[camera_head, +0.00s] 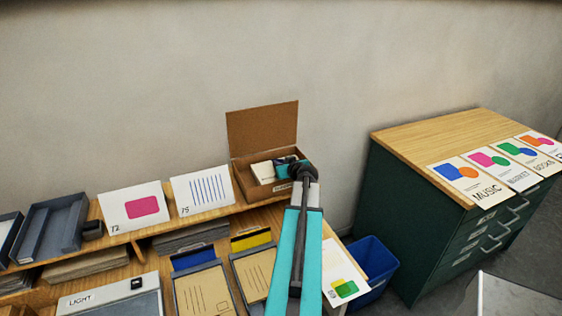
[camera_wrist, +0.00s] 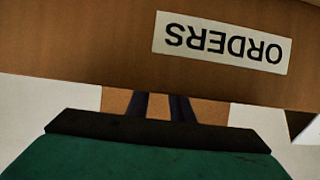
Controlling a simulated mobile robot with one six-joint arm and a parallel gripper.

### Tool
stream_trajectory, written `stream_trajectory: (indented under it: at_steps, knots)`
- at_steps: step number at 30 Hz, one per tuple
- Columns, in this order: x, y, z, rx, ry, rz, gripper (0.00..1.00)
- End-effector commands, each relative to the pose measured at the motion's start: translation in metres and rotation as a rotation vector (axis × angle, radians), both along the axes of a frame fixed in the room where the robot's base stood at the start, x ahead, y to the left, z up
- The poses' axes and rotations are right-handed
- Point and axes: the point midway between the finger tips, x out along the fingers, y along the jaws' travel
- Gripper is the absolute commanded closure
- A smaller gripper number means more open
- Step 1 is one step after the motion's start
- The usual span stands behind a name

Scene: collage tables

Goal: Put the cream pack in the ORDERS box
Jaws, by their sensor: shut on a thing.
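The ORDERS box (camera_head: 265,130) is an open brown carton with its lid raised, against the wall. Its front wall, with the ORDERS label upside down, fills the top of the wrist view (camera_wrist: 70,45). My gripper (camera_head: 290,167) is at the box opening, pointing into it. Its dark fingers also show in the wrist view (camera_wrist: 160,107). They are shut on the cream pack (camera_head: 262,171), which shows pale with a brown patch beyond the box rim in the wrist view (camera_wrist: 50,112). The pack appears inside the box; whether it touches the floor is hidden.
Two cards (camera_head: 134,206) stand left of the box on the wooden shelf. Grey trays (camera_head: 50,228) are further left. A blue bin (camera_head: 371,268) stands on the floor to the right. Beyond it is a green cabinet (camera_head: 405,205) with several printed cards on top.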

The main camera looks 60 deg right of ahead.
Motion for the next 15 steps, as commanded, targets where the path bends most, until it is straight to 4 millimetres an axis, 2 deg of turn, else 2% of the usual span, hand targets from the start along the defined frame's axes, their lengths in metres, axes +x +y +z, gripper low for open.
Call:
stream_trajectory:
  at_steps: [13,14,15]
  knots:
    - [0.0005,-0.0003,0.0001,-0.003,-0.003,-0.001,1.0]
    - [0.0004,0.0002,-0.0016,-0.001,0.001,0.0,0.76]
    - [0.0004,0.0002,-0.0013,-0.001,0.001,0.0,0.7]
